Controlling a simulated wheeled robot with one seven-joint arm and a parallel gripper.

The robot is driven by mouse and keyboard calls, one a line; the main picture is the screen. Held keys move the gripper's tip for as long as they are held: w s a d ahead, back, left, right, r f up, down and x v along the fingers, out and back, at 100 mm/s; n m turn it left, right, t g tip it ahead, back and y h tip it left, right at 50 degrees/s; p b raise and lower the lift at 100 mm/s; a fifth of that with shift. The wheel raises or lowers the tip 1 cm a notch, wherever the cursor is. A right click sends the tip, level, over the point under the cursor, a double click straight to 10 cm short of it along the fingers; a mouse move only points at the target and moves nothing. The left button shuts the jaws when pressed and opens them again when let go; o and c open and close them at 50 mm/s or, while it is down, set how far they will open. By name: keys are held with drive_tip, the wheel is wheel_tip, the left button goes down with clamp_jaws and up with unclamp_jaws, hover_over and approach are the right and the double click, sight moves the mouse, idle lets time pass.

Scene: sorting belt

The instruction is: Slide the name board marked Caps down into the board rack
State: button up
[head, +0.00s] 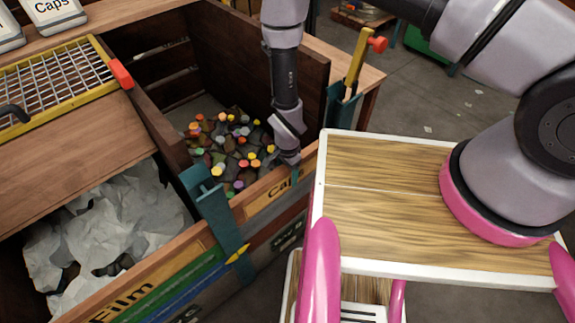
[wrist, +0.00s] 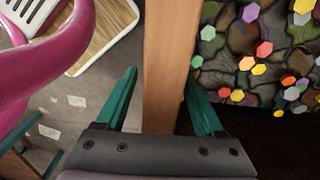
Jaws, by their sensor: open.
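The name board marked Caps (head: 268,198) is at the front of the bin of coloured caps, its lettering partly cut off by my gripper. It appears to sit between a teal rack post (head: 214,205) on the left and another teal post (head: 340,108) on the right. My gripper (head: 291,168) points down at the bin's front edge. In the wrist view my gripper (wrist: 160,76) is open, its teal fingers on either side of a long brown wooden edge (wrist: 166,50). I cannot tell if that edge is the board or the bin wall.
Coloured caps (head: 225,150) fill the bin behind. A board marked Film (head: 125,300) and a bin of crumpled film (head: 110,230) lie left. A wood-topped table with white edging (head: 385,190) stands close on the right. A white Caps sign (head: 52,8) stands at the back left.

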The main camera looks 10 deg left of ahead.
drive_tip(key=shift+f, duration=0.9)
drive_tip(key=shift+c, duration=0.3)
clamp_jaws()
idle(0.5)
drive_tip(key=c, duration=0.9)
unclamp_jaws()
drive_tip(key=shift+c, duration=0.2)
clamp_jaws()
